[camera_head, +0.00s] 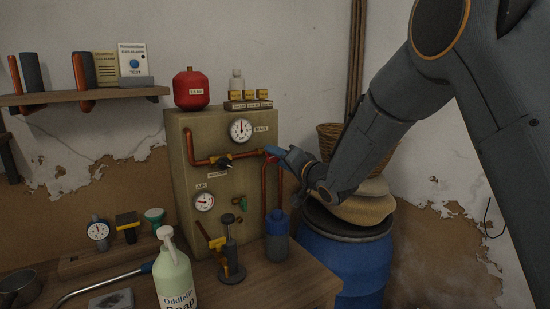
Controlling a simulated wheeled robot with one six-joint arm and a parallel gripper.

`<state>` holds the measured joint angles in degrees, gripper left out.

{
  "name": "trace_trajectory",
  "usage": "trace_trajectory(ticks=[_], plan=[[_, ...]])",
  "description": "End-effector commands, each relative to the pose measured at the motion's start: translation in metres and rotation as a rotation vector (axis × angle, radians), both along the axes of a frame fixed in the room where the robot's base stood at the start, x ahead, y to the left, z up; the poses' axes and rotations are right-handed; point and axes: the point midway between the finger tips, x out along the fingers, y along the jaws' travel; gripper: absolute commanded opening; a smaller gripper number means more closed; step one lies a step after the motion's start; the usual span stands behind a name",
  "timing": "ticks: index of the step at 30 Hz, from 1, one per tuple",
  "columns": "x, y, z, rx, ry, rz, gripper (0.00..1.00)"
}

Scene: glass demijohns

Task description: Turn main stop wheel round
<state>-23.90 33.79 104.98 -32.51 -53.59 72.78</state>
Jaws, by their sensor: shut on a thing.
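The main stop wheel (269,158) shows only as a small red part on the copper pipe at the right side of the beige panel (215,180). My gripper (274,153) reaches in from the right and is shut at the wheel, with its blue-tipped fingers at the pipe. The fingers hide most of the wheel, so its turned angle cannot be told. A round gauge (241,130) sits above and to the left of my gripper. A black-handled valve (224,162) is on the same pipe farther left.
A second gauge (203,201) and a green tap (226,219) are lower on the panel. A red tank (191,88) stands on top. A blue bottle (277,240) and a soap bottle (173,277) stand on the bench. A blue barrel (345,262) is at the right.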

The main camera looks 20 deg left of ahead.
Motion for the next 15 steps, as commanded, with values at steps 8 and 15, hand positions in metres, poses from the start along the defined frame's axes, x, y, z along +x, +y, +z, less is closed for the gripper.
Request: trace_trajectory(ticks=[8, 15], plan=[[-0.0009, 0.0005, -0.0019, -0.003, 0.003, 0.001, 0.58], [-0.0044, -0.0035, -0.001, -0.002, 0.001, 0.001, 0.58]])
